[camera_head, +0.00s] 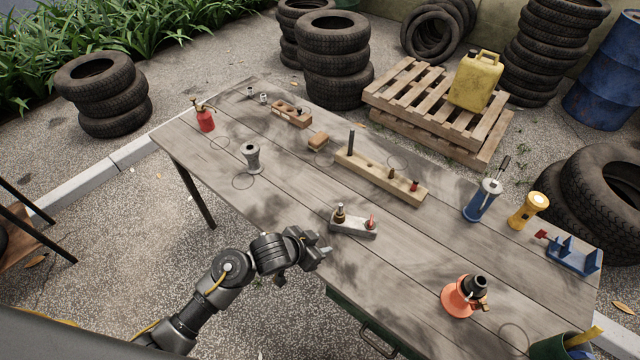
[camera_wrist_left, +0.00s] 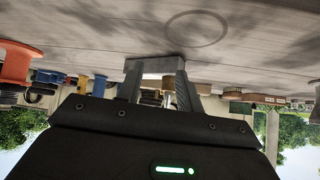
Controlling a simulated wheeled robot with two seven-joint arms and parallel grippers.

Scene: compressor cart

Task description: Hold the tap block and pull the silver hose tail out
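A grey block (camera_head: 353,227), which I take to be the tap block, sits near the table's front edge. It carries a brass fitting with a dark top (camera_head: 340,212) and a red-handled tap (camera_head: 371,221). I cannot pick out a silver hose tail for certain. My left gripper (camera_head: 325,251) is just in front of and left of the block, low over the table edge. In the left wrist view, which is upside down, the left gripper's fingers (camera_wrist_left: 156,88) are apart, with the grey block (camera_wrist_left: 150,65) just beyond them. My right gripper is not in view.
A wooden rack (camera_head: 380,176) with pegs lies behind the block. An orange funnel-like stand (camera_head: 458,298), a blue tool (camera_head: 482,203) and a yellow torch (camera_head: 528,211) stand to the right. A grey spool (camera_head: 251,158) stands left. Bare table surrounds the block.

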